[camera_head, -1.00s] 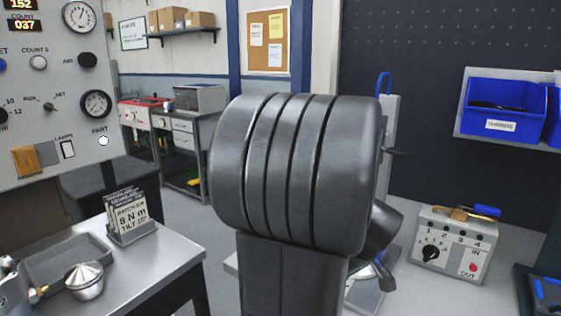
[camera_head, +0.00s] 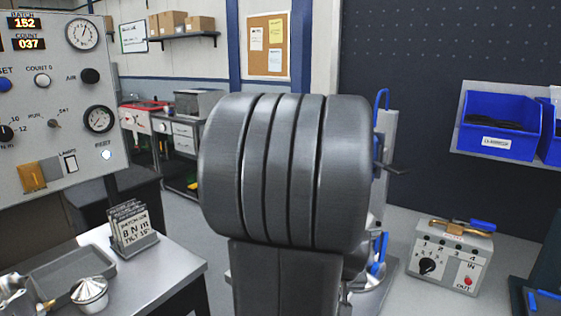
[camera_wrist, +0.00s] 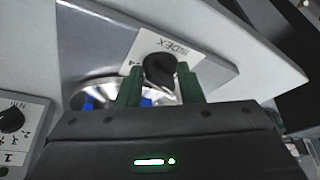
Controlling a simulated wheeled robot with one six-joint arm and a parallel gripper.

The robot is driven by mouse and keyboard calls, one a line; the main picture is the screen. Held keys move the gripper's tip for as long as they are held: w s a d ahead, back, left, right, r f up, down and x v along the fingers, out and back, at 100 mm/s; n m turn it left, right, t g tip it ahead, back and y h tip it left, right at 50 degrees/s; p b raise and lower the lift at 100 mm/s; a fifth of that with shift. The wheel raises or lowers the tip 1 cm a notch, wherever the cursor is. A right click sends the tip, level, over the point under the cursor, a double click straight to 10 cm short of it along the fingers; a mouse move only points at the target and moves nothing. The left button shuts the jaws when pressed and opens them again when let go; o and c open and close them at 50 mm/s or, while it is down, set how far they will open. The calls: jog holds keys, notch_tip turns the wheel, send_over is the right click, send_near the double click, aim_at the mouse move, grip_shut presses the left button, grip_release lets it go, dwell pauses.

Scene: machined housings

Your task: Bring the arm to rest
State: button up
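My gripper (camera_wrist: 160,88) shows in the wrist view with two green fingers standing apart, open, with nothing held between them. A black knob (camera_wrist: 159,69) on a white plate marked INDEX (camera_wrist: 186,45) shows between and beyond the fingertips. I cannot tell whether the fingers touch it. A shiny round metal part (camera_wrist: 95,94) with blue pieces lies behind the left finger. In the head view my own dark arm fills the middle and hides my gripper; part of a stand with blue pieces (camera_head: 379,252) shows behind it.
A grey control box (camera_head: 450,256) with a dial stands at the right. A gauge panel (camera_head: 70,130) stands above. Blue bins (camera_head: 497,143) sit at right.

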jog(key=shift+a+f+m+h, duration=0.15)
jog(key=shift+m+h, duration=0.25)
jog(key=shift+m, duration=0.5)
jog(key=shift+a+m+b, duration=0.1)
jog(key=shift+m+b, duration=0.35)
jog(key=shift+m, duration=0.25)
jog(key=shift+s+r+h, duration=0.1)
jog(key=shift+r+h, duration=0.15)
jog(key=shift+h, duration=0.05)
